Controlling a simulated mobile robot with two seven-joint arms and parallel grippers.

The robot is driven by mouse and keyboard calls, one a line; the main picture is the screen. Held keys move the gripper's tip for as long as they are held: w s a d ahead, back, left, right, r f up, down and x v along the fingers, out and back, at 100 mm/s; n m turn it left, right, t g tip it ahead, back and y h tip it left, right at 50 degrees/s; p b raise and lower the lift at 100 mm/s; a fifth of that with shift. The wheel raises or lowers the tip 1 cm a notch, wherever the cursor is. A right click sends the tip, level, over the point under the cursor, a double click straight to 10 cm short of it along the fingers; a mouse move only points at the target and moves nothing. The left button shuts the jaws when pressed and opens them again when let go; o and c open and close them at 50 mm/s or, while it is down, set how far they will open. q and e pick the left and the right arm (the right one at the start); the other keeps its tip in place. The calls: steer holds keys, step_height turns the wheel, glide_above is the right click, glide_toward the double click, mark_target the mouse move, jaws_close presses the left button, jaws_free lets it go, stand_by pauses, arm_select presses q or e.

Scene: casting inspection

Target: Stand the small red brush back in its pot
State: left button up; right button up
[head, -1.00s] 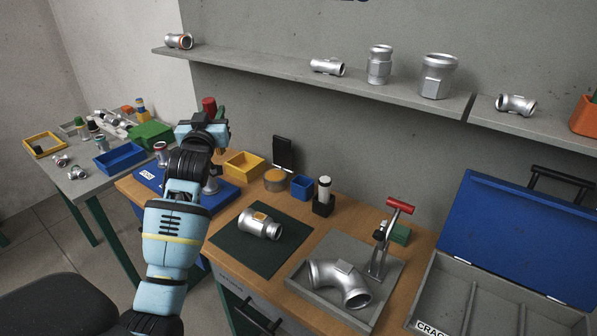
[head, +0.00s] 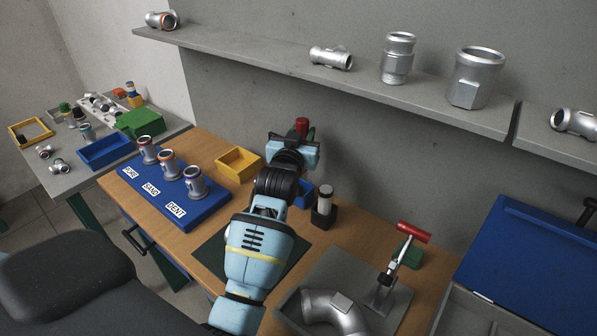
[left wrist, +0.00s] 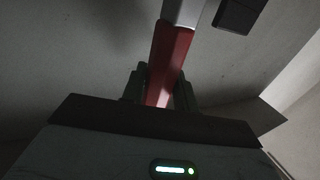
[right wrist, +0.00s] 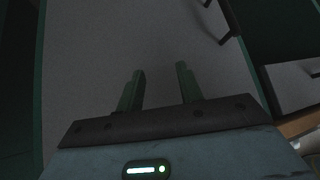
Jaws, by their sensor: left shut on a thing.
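My left gripper (head: 300,139) is shut on the small red brush (head: 302,125), held above the back of the wooden bench near the wall. The left wrist view shows its red handle (left wrist: 170,52) between the fingers, with a silvery part beyond; its far end is out of frame. A small blue open container (head: 304,196) stands behind my left arm, partly hidden. Beside it is a black holder (head: 323,217) with a pale cylinder in it. I cannot tell which container is the brush's pot. My right gripper (right wrist: 160,88) is open and empty, over a plain grey surface.
A yellow bin (head: 238,163) and a blue board (head: 190,205) with several fittings stand left of my arm. A red-handled clamp (head: 412,233) stands on a grey tray at right. A shelf (head: 270,68) with metal fittings runs along the wall above.

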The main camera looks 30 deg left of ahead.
arm_select(q)
steer(key=shift+s, duration=0.15)
steer(key=shift+f, duration=0.15)
steer(key=shift+f+b, duration=0.3)
steer(key=shift+f, duration=4.3)
steer(key=shift+f, duration=0.1)
steer(key=shift+f, duration=0.1)
steer(key=o, duration=1.1)
steer(key=shift+c, duration=0.2)
steer(key=shift+s+f, duration=0.1)
